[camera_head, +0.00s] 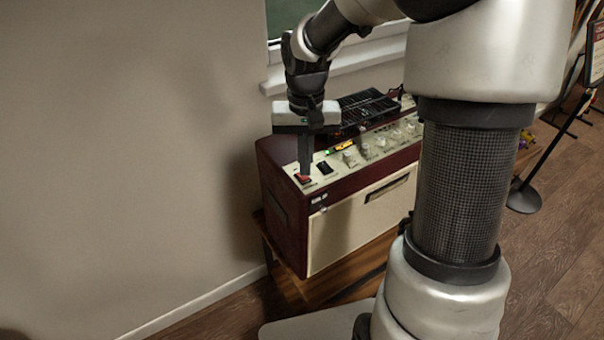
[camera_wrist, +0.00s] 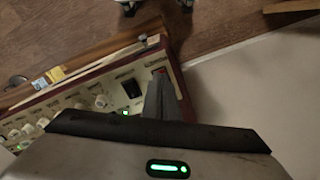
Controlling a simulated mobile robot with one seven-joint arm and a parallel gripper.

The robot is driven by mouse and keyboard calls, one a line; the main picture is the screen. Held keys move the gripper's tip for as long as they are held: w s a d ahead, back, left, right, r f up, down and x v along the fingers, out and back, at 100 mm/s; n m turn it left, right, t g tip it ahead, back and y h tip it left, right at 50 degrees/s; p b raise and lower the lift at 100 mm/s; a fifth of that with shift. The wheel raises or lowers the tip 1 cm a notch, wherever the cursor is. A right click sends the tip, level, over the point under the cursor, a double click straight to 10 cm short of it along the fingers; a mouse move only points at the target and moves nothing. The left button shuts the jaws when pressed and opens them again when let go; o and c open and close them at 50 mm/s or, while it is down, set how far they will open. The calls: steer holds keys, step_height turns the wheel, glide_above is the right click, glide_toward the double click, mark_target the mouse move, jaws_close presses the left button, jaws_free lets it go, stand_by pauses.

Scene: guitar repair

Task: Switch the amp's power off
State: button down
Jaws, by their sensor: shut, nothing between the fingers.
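The amp (camera_head: 291,225) is a dark red box with a cream front grille and a cream control panel on top. A red rocker switch (camera_head: 304,179) sits at the left end of the panel in the head view. It also shows, partly covered, in the wrist view (camera_wrist: 159,71). A black rocker switch (camera_head: 324,168) is beside it. My gripper (camera_head: 304,173) is shut and empty, pointing down, with its fingertips at the red switch. I cannot tell whether they touch it. A small green light (camera_wrist: 125,113) glows on the panel in the wrist view.
Several knobs (camera_head: 366,150) run along the panel. A dark gridded object (camera_head: 365,108) is behind them on the amp. The amp stands on a wooden bench (camera_head: 345,284) near the wall (camera_head: 130,150). My arm column covers the amp's right part in the head view.

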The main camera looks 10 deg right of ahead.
steer(key=shift+f+b, duration=0.55)
steer(key=shift+f, duration=0.2)
stand_by(0.4)
step_height(320, 180, up, 7)
steer(key=p, duration=0.5)
stand_by(0.4)
